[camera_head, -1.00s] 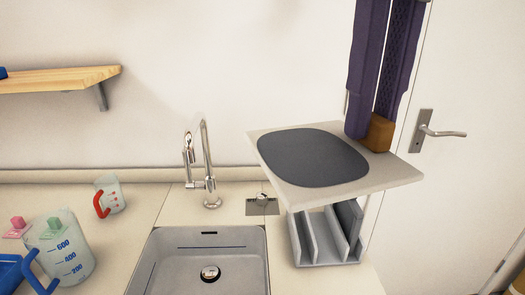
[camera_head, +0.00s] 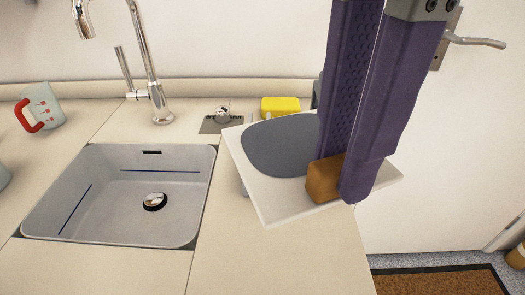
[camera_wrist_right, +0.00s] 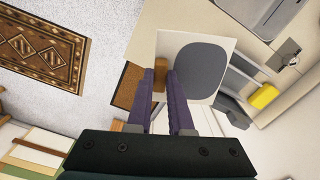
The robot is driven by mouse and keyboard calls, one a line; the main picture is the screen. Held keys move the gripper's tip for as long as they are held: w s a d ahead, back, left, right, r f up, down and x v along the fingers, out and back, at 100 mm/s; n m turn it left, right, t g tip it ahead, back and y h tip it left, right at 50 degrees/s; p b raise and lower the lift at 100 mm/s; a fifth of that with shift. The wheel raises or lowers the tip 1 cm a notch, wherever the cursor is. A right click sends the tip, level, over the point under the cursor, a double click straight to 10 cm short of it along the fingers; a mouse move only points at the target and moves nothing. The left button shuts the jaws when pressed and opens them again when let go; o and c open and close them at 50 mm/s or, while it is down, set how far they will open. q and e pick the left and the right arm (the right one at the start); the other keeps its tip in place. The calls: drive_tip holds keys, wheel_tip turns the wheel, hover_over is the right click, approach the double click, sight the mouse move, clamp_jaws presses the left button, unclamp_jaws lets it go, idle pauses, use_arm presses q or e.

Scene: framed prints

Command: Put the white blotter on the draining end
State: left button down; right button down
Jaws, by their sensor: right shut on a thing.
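The white blotter (camera_head: 290,203) is a flat white square board with a dark grey rounded pad (camera_head: 282,145) on top and a brown block (camera_head: 325,180) at one edge. My right gripper (camera_head: 338,182) is shut on that brown block. The blotter is over the counter end (camera_head: 285,260) right of the sink, roughly level. Whether it touches anything below is hidden. In the right wrist view the blotter (camera_wrist_right: 170,45) extends beyond my purple fingers (camera_wrist_right: 161,88). My left gripper is not in view.
The grey sink (camera_head: 110,205) with a tap (camera_head: 155,90) is left of the blotter. A yellow sponge (camera_head: 281,106) is behind it. A grey slotted rack (camera_wrist_right: 237,98) stands beside it in the right wrist view. A measuring jug (camera_head: 40,104) stands far left. The counter's front is clear.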

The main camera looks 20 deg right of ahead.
sight(334, 202)
wheel_tip(334, 202, down, 13)
drive_tip(key=shift+f+b, duration=0.1)
drive_tip(key=shift+b, duration=0.35)
wheel_tip(334, 202, down, 4)
drive_tip(key=shift+f, duration=0.1)
drive_tip(key=shift+f+b, duration=0.1)
drive_tip(key=shift+b, duration=0.35)
drive_tip(key=c, duration=0.8)
unclamp_jaws()
drive_tip(key=shift+r+p, duration=0.3)
drive_tip(key=shift+r, duration=0.2)
wheel_tip(334, 202, up, 12)
drive_tip(key=shift+f, duration=0.25)
